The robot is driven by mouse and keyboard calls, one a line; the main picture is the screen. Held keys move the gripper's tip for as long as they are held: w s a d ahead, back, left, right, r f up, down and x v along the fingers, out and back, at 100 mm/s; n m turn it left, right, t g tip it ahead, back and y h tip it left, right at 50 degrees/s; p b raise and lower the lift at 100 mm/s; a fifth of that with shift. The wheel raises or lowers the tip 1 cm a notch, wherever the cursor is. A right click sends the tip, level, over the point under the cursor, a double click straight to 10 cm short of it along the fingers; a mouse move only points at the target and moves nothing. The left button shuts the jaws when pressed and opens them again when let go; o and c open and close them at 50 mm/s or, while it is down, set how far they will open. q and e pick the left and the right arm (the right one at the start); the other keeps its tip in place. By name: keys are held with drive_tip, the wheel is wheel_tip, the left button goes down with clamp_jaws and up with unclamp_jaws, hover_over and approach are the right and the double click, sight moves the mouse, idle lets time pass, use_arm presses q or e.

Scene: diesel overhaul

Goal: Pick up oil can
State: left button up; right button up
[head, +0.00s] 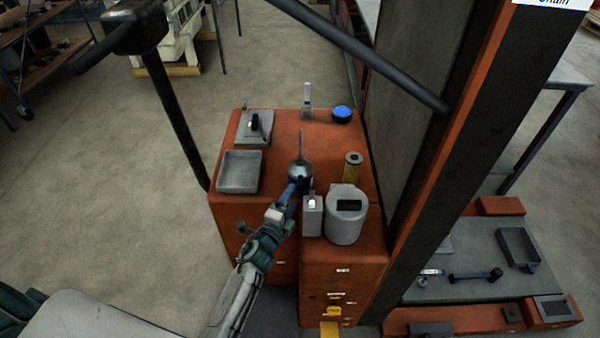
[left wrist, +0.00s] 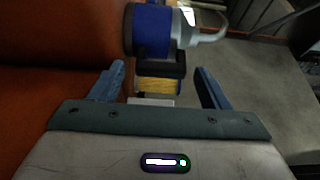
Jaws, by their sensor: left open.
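The oil can (head: 302,172), with a silver cone top and a thin spout, stands on the orange cabinet top (head: 280,138). In the left wrist view, the oil can (left wrist: 152,30) shows its blue body and silver top at the upper middle, beyond the fingertips. My left gripper (head: 293,190) is at the near side of the can, partly hiding its lower body. In the left wrist view, the left gripper (left wrist: 160,70) is open, with its blue fingers apart and nothing clasped between them. My right gripper does not show.
A yellow cylinder (head: 353,166) stands right of the can. A grey tray (head: 239,171) lies left. A blue-topped item (head: 342,113) is behind. An orange post (head: 478,130) rises right.

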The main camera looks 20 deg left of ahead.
sight(296, 192)
use_arm(q)
drive_tip(key=w, duration=0.3)
drive_tip(key=shift+w+d, duration=0.3)
drive_tip(key=shift+d, duration=0.1)
drive_tip(key=shift+s+r, duration=0.1)
drive_tip(key=c, duration=1.1)
drive_tip(key=shift+c, duration=0.2)
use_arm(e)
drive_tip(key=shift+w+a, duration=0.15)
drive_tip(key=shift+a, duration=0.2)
use_arm(q)
drive_tip(key=shift+r, duration=0.15)
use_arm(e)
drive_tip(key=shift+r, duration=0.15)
